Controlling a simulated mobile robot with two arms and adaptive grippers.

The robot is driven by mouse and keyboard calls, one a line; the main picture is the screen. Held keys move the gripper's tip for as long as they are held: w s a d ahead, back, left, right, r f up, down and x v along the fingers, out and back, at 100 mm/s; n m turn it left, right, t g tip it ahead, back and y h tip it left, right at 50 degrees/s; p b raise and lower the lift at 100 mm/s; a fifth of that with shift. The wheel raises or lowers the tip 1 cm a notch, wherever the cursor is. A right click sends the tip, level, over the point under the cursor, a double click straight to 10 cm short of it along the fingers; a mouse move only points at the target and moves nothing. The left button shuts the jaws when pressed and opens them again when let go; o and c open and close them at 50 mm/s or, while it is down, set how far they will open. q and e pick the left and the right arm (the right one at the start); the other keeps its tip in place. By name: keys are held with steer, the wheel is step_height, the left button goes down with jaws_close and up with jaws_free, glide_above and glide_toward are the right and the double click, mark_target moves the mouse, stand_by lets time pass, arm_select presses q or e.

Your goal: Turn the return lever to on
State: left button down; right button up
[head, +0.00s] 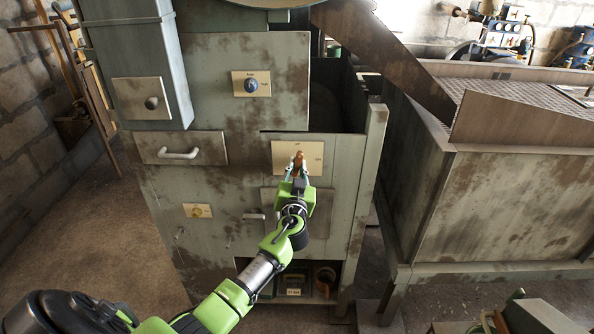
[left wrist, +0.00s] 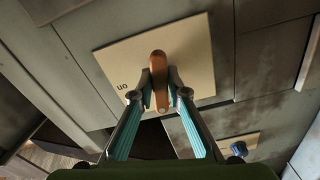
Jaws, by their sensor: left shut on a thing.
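The return lever (head: 299,158) is a short copper-brown handle on a cream plate (head: 313,150) on the front of the grey-green machine. In the left wrist view the lever (left wrist: 158,62) stands over the middle of its plate (left wrist: 200,62). The word "on" is printed near the plate's lower left edge there, apart from the lever. My left gripper (head: 299,172) is shut on the lever, with one finger on each side of it in the left wrist view (left wrist: 160,98). The gripper hides part of the plate in the head view. My right gripper is not in view.
A blue knob on a plate (head: 251,86) is above the lever. A drawer with a white handle (head: 180,154) is to the left. A large metal bin (head: 490,210) stands close on the right. The floor (head: 70,240) at left is open.

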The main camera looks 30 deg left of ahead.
arm_select(q)
steer(key=m+b, duration=0.1)
steer(key=m, duration=0.2)
steer(key=shift+f+m, duration=0.1)
steer(key=shift+m, duration=0.3)
steer(key=m, duration=0.3)
steer(key=shift+a+m+b, duration=0.1)
steer(key=shift+m+b, duration=0.2)
steer(key=shift+b, duration=0.05)
steer(key=m, duration=0.4)
steer(key=shift+s+r, duration=0.1)
steer(key=shift+r, duration=0.15)
steer(key=shift+m+p, duration=0.55)
steer(key=shift+m, duration=1.35)
steer(key=c, duration=2)
jaws_free()
